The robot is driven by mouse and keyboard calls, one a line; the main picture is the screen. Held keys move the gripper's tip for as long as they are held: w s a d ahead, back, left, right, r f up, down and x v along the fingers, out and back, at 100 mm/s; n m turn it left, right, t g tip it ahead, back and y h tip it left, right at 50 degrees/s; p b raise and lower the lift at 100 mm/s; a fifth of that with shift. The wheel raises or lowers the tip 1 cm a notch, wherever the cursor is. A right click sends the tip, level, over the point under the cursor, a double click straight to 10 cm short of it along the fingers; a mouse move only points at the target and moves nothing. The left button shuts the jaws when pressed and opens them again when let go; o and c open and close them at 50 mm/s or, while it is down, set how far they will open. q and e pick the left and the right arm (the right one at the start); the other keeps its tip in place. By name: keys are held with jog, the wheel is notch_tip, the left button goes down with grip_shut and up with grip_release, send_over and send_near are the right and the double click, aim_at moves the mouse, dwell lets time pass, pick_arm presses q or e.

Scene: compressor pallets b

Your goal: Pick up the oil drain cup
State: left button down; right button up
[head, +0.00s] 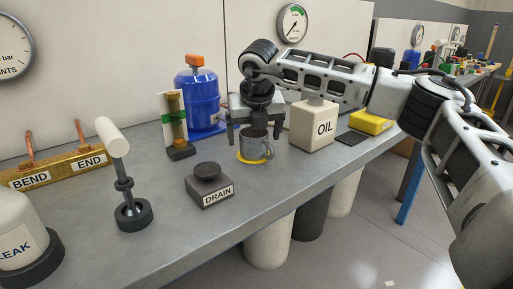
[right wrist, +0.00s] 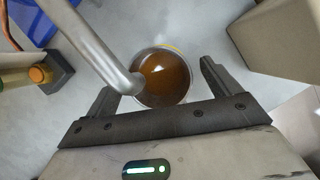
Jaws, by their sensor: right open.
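The oil drain cup (head: 252,146) is a grey metal mug on a yellow ring marking (head: 241,159) on the bench. In the right wrist view the cup (right wrist: 163,78) shows from above, with brown liquid inside. My right gripper (head: 255,137) is above the cup, pointing down and open. In the right wrist view its two fingers (right wrist: 158,82) are on either side of the cup, apart from each other. A grey curved pipe (right wrist: 85,38) passes over the cup's left rim in that view. My left gripper is not in view.
A white OIL box (head: 312,127) stands right of the cup, and a blue tank (head: 199,98) stands behind it. A sight-glass block (head: 177,123) is to the left. The DRAIN block (head: 210,186) sits in front. The bench's front edge (head: 270,205) is clear.

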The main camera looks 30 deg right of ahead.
jog(key=shift+w+f, duration=0.1)
jog(key=shift+f, duration=0.1)
jog(key=c, duration=1.1)
jog(key=shift+c, duration=0.5)
jog(key=shift+r, duration=0.15)
